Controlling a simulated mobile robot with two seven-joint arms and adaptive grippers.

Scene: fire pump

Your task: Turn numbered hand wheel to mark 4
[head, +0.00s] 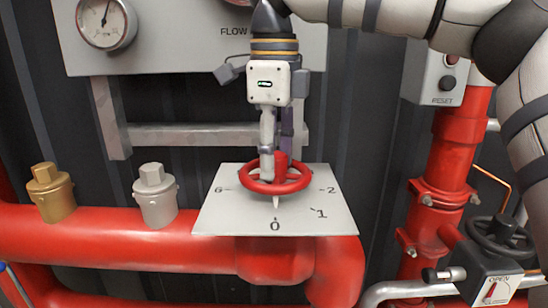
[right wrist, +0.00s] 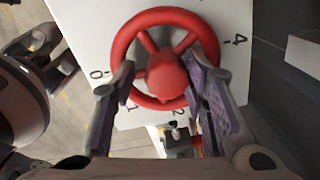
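The red hand wheel (head: 300,184) sits level on a pale square plate (head: 222,217) with printed numbers. In the head view I read 0, 1 and 2, with a 6-like mark at left. A small white pointer (head: 276,202) at the wheel's front points at 0. The mark 4 (right wrist: 236,40) shows in the right wrist view. My right gripper (head: 276,168) points down at the wheel from above. In the right wrist view its fingers (right wrist: 160,84) are spread apart, one at each side of the red hub (right wrist: 168,76), over the rim. Contact is unclear. My left gripper is not in view.
A large red pipe (head: 110,232) runs below the plate. A brass plug (head: 50,192) and a silver plug (head: 155,195) stand on it. A gauge panel (head: 190,50) is behind my gripper. At right are a red upright pipe (head: 455,150) and a black wheel (head: 497,235).

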